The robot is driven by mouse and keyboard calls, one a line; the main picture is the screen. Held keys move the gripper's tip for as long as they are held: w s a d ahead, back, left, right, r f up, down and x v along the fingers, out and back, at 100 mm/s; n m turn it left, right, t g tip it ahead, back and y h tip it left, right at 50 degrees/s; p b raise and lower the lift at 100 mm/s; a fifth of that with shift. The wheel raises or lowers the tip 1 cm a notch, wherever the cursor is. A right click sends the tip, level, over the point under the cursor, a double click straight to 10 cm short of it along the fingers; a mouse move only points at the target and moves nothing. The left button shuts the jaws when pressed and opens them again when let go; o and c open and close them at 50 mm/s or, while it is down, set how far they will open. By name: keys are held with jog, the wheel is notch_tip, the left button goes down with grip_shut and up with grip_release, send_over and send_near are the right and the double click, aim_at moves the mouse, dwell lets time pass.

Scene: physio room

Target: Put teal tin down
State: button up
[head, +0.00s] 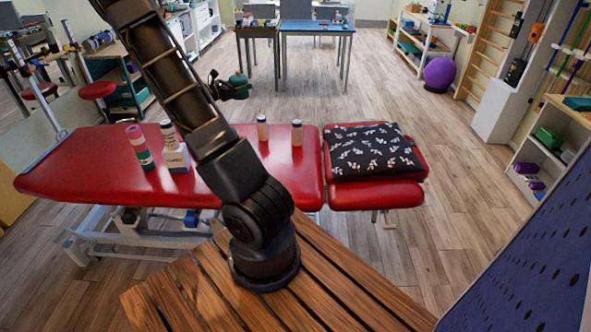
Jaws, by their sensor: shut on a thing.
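The teal tin (239,86) is a small dark teal container, held up in the air, seen against the floor beyond the red treatment table (225,185). My gripper (221,88) is shut on it from the left; the fingers are small and partly hidden behind my arm. The tin looks roughly upright and clear of the tabletop. Its height above the table cannot be told from this one view.
On the table stand a pink, white and green container (140,150), a white bottle (176,158) and two small dark-banded bottles (262,130) (297,136). A black leaf-patterned cushion (372,152) lies at the right end. Bare red surface shows at the left end and front.

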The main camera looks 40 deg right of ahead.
jog(key=s+d+m+g+y, duration=0.1)
jog(key=s+d+m+g, duration=0.3)
jog(key=s, duration=0.8)
jog(key=s+d+m+g+y, duration=0.2)
jog(key=s+d+g, duration=0.35)
jog(key=s, duration=0.65)
jog(key=shift+t, duration=0.25)
jog(key=f, duration=3)
jog(key=shift+w+d+f, duration=0.3)
jog(key=shift+f, duration=0.05)
jog(key=shift+f, duration=0.1)
jog(key=o, duration=1.1)
jog(key=shift+c, duration=0.2)
